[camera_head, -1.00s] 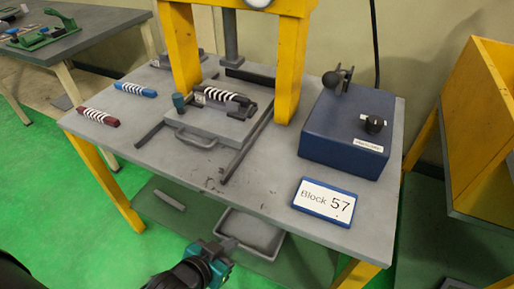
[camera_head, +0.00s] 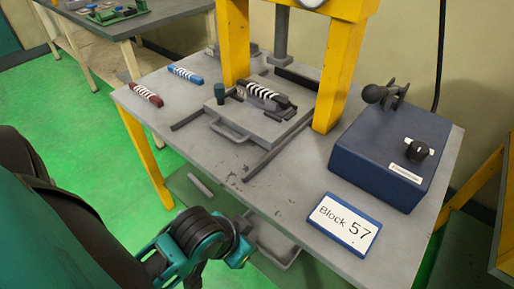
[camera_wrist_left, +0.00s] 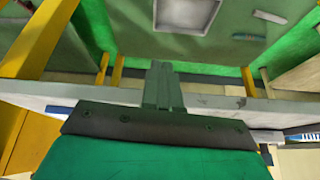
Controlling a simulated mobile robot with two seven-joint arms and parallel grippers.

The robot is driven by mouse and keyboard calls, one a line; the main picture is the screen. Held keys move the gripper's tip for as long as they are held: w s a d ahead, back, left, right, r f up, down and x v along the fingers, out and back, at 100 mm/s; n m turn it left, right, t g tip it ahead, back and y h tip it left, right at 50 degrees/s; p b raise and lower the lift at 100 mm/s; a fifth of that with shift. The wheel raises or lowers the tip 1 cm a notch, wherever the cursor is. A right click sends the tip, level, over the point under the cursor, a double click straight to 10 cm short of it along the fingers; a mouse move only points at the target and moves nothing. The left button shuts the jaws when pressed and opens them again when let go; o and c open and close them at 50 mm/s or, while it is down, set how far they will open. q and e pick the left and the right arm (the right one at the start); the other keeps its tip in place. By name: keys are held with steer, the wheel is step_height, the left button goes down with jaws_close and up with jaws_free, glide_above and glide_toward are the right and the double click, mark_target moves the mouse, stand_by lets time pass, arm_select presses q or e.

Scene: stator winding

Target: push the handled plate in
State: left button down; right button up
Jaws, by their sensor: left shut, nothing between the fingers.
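The handled plate (camera_head: 248,121) is a grey flat plate lying on the grey table between two dark rails, in front of the yellow press frame. Its loop handle (camera_head: 229,134) sticks out at the front edge. A dark cylinder with white stripes (camera_head: 264,95) lies on the plate, and a dark teal upright knob (camera_head: 219,92) stands at its back left. My left gripper (camera_head: 242,262) is low at the front of the table, apart from the plate. In the left wrist view its fingers (camera_wrist_left: 162,85) are together and empty, near the table edge. My right gripper is not in view.
The yellow press frame (camera_head: 341,75) stands behind the plate. Red (camera_head: 146,94) and blue (camera_head: 185,74) striped pieces lie on the left. A tray (camera_wrist_left: 187,14) sits below the tabletop.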

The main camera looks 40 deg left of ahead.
arm_select(q)
steer(key=a+r+m+y, duration=0.2)
steer(key=a+m+y, duration=0.1)
steer(key=a+m, duration=0.3)
steer(key=m+t+h, duration=0.4)
steer(key=m+t, duration=0.5)
steer(key=m, duration=2)
glide_toward(265, 144)
steer(key=x, duration=0.5)
steer(key=shift+f, duration=0.15)
steer(key=shift+w+d, duration=0.15)
steer(key=shift+w, duration=0.5)
